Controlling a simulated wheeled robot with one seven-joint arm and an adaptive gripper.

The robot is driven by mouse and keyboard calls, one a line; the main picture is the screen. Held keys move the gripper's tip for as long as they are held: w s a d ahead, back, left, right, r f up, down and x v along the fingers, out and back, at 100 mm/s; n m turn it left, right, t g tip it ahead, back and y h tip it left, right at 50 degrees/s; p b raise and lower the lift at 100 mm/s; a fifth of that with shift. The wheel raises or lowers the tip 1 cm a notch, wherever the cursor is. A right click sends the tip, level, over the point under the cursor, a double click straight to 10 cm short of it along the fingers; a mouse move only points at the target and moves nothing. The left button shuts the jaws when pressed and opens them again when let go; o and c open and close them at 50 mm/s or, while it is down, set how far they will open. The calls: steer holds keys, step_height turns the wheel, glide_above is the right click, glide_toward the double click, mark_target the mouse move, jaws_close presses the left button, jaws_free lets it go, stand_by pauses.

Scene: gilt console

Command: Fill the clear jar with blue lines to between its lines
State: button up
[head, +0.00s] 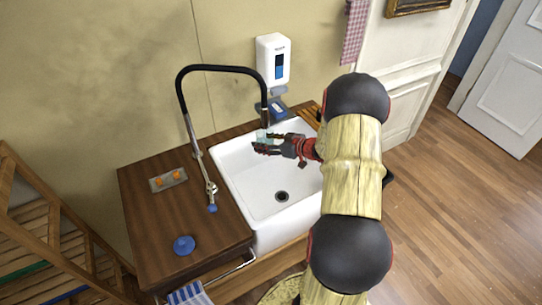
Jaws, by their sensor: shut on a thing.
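My gripper (268,144) reaches in from the right over the white sink (238,182). It is shut on the clear jar (262,136), a small pale, glassy shape high above the basin near its back edge. The jar's blue lines and any water level in it are too small to make out. The black arched tap (183,92) rises from the counter left of the sink, and its spout end (264,117) hangs close above the jar. I cannot tell whether water runs. A lever with a blue tip (212,208) stands at the tap's foot.
The basin around the drain (282,196) is clear.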

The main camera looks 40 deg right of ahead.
steer(key=shift+s, duration=0.1)
stand_by(0.3)
steer(key=s+a+p, duration=0.2)
steer(key=s+a, duration=0.1)
steer(key=s, duration=0.3)
steer(key=shift+s, duration=0.15)
steer(key=shift+s+r+p, duration=0.1)
steer(key=shift+p, duration=0.2)
steer(key=s+a+r+p, duration=0.3)
steer(key=s+p, duration=0.1)
steer(key=s, duration=0.2)
steer(key=shift+s, duration=0.25)
stand_by(0.6)
steer(key=shift+f, duration=0.15)
